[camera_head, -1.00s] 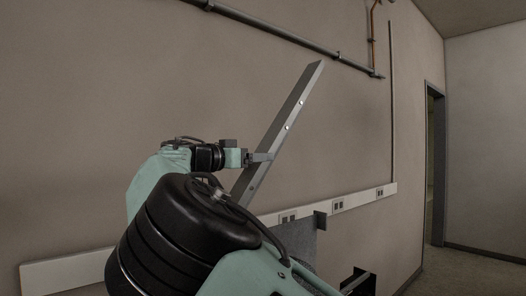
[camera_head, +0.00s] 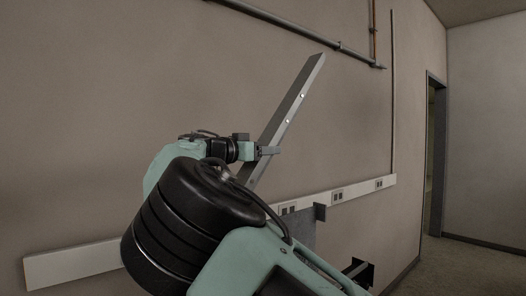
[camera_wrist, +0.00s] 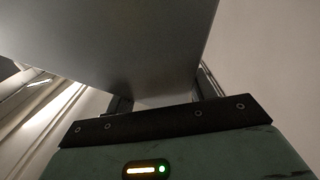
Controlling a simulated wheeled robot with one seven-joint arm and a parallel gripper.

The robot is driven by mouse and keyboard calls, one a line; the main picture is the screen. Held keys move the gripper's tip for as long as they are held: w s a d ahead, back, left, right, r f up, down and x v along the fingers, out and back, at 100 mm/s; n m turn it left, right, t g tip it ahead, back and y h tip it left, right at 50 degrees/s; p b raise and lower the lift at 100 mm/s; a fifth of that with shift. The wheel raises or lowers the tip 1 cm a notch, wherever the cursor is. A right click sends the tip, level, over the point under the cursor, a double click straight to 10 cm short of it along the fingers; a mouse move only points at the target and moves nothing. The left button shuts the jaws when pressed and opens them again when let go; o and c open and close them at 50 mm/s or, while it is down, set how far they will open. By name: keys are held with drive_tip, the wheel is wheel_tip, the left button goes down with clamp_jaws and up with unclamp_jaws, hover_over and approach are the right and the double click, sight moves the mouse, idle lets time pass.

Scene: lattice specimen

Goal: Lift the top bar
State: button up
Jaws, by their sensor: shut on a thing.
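The top bar (camera_head: 287,112) is a long grey metal bar with a few bright holes along its face. It stands steeply tilted in the head view, its upper end leaning right, in front of the wall. My gripper (camera_head: 268,151) is shut on the bar at its lower part. The bar's lowest end is hidden behind my arm. In the wrist view the bar (camera_wrist: 120,45) fills the upper middle as a broad grey surface, and my gripper's fingers (camera_wrist: 160,103) show at its two sides, partly hidden.
A grey panel with dark brackets (camera_head: 320,212) stands below right of my gripper. A white socket rail (camera_head: 338,196) runs along the wall. A pipe (camera_head: 300,33) crosses the wall above. A doorway (camera_head: 436,150) and open floor (camera_head: 470,262) are at the right.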

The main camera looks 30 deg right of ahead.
drive_tip(key=shift+w+d+f+y+b, duration=0.2)
drive_tip(key=shift+d+f+y+b, duration=0.2)
drive_tip(key=shift+d+f+b, duration=0.45)
drive_tip(key=o, duration=1.4)
drive_tip(key=shift+d, duration=0.1)
drive_tip(key=b+v, duration=0.3)
drive_tip(key=v, duration=1.4)
drive_tip(key=shift+a+b, duration=0.3)
drive_tip(key=shift+b, duration=0.05)
